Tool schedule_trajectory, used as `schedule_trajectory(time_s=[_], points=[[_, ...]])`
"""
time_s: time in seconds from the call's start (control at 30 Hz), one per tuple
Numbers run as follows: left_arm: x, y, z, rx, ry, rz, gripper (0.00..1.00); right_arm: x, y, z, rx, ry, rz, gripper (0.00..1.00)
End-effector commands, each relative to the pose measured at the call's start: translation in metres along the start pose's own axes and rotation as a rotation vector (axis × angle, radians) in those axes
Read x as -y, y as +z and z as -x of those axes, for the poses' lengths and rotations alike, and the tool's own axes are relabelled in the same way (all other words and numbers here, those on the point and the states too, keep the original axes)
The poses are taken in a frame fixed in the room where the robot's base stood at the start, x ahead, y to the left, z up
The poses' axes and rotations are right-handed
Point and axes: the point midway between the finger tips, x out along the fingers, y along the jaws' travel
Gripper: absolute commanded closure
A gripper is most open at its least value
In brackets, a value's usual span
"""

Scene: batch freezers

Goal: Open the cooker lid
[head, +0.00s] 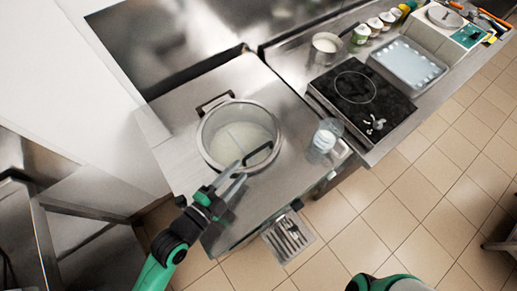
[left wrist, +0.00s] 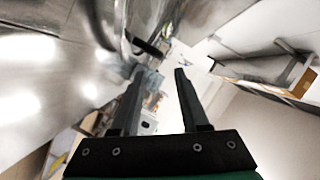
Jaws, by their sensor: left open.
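The cooker (head: 180,115) is a steel unit with a round vessel set in its top. Its round, see-through lid (head: 232,122) with a metal rim lies over the vessel. A dark bar handle (head: 262,152) sits at the lid's front edge. My left gripper (head: 238,172) is open, with its fingertips just in front of the handle at the near side of the lid. In the left wrist view the two fingers (left wrist: 159,70) are apart with nothing between them, and a dark curved bar (left wrist: 148,47) shows just beyond the left fingertip. Contact cannot be told. My right gripper is out of view.
The floor at right is mostly clear.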

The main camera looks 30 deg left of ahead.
Motion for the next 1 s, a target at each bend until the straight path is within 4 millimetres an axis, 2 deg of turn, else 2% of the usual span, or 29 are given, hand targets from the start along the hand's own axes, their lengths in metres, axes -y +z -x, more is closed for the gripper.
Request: schedule_trajectory(time_s=[0.3,0.4,0.57,0.8,0.87,1.0], points=[[0.0,-0.001,-0.07,-0.002,-0.001,0.0,0.55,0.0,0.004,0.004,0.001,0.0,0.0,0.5],[0.0,0.0,-0.087,-0.002,-0.002,0.002,0.55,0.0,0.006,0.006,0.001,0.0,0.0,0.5],[0.001,-0.001,-0.101,-0.001,-0.002,0.001,0.55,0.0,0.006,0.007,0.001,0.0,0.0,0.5],[0.001,-0.001,-0.102,-0.001,-0.001,0.001,0.55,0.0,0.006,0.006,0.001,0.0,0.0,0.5],[0.001,-0.001,-0.102,-0.001,-0.001,0.001,0.63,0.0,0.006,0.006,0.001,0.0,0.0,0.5],[0.001,-0.001,-0.102,-0.001,-0.001,0.001,0.88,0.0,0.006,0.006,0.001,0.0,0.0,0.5]])
